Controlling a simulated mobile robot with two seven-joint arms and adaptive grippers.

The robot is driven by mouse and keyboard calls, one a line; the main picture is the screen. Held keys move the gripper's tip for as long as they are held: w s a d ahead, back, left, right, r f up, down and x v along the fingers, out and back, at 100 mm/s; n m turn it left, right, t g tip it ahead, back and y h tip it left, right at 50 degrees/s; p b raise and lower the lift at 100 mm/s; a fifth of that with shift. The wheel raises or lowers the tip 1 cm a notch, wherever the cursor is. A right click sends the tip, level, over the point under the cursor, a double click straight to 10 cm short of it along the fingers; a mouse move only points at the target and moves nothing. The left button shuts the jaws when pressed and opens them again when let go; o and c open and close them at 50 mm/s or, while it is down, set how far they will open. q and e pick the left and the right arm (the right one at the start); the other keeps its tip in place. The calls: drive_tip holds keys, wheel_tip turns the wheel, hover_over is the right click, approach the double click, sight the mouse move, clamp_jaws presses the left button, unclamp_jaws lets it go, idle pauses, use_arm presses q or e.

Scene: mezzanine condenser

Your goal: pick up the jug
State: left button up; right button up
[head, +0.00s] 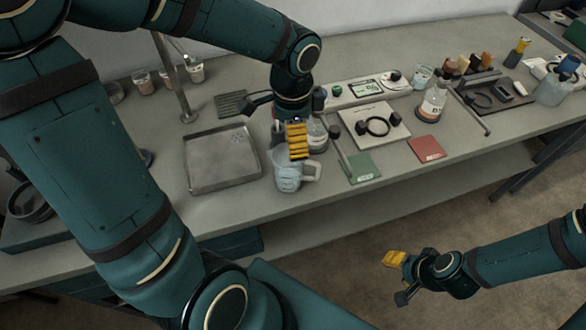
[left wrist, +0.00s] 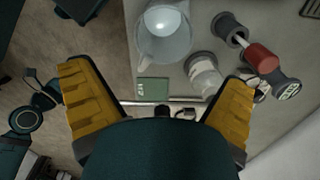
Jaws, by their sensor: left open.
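The jug (head: 287,174) is a clear measuring jug with a handle on its right side. It stands upright near the front edge of the bench, right of the metal tray (head: 190,172). In the left wrist view the jug (left wrist: 163,45) is at the top centre, seen from above, beyond my fingertips. My left gripper (head: 297,148) has yellow fingers and hangs just above and behind the jug. In the wrist view the left gripper (left wrist: 158,78) is open, with nothing between its fingers. My right gripper (head: 395,260) is over the floor, away from the bench; its opening is unclear.
A clear bottle (head: 316,137) stands close behind the jug. A green card (head: 364,168) and a red card (head: 427,149) lie to the right. The tray crowds the left side; the front edge is close.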

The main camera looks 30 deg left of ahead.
sight(296, 170)
use_arm(q)
drive_tip(key=f, duration=0.3)
drive_tip(key=f+b, duration=0.1)
drive_tip(key=f, duration=0.2)
drive_tip(key=f+b, duration=0.1)
drive_tip(key=f, duration=0.2)
drive_tip(key=shift+a+f, duration=0.25)
drive_tip(key=c, duration=1.1)
